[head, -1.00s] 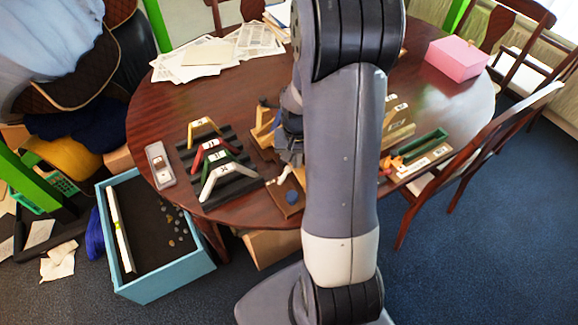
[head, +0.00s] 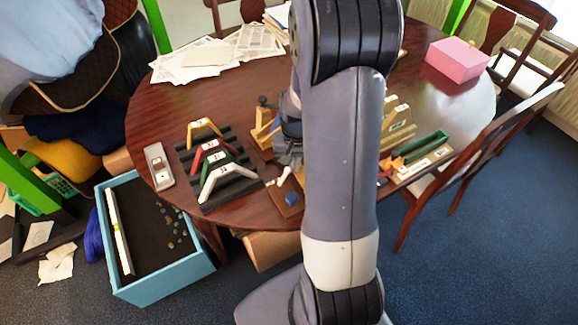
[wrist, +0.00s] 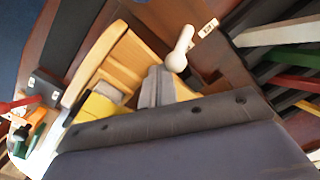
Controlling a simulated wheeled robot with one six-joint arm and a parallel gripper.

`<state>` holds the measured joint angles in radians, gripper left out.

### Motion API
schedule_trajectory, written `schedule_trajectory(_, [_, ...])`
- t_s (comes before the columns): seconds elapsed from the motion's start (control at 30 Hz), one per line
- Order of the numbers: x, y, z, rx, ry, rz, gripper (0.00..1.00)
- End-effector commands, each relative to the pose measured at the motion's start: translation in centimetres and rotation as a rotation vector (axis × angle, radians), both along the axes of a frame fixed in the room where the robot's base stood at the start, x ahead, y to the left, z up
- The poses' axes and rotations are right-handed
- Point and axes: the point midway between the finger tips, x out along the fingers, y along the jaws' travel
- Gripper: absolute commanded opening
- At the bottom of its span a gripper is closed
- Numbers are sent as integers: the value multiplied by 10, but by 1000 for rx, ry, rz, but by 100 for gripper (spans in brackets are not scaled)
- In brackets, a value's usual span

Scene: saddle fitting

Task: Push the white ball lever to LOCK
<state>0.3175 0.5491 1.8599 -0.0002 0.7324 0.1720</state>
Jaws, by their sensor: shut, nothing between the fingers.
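The white ball lever (wrist: 180,50) stands up from a dark brown board in the wrist view, with a small printed label (wrist: 208,27) just beyond it. My gripper (wrist: 158,82) is shut and empty, its fingertips close beside the lever's lower end; I cannot tell whether they touch. In the head view the white lever (head: 284,175) shows small at the near end of the board, below my gripper (head: 289,158). My arm hides part of that area. The label's wording is too small to read for certain.
A wooden saddle-like form (wrist: 108,60) stands beside the fingers. A black rack (head: 232,189) with coloured angled pieces is left of the board. A blue knob (head: 292,197) sits at the board's near end. A green tray (head: 425,146) lies right of my arm.

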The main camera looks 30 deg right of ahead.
Motion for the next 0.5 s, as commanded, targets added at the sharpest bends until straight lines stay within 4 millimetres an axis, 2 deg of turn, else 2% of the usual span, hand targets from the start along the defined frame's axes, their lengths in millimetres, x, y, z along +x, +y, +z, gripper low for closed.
schedule_trajectory(0.5, [-1, 17, -1, 1, 3, 2, 0])
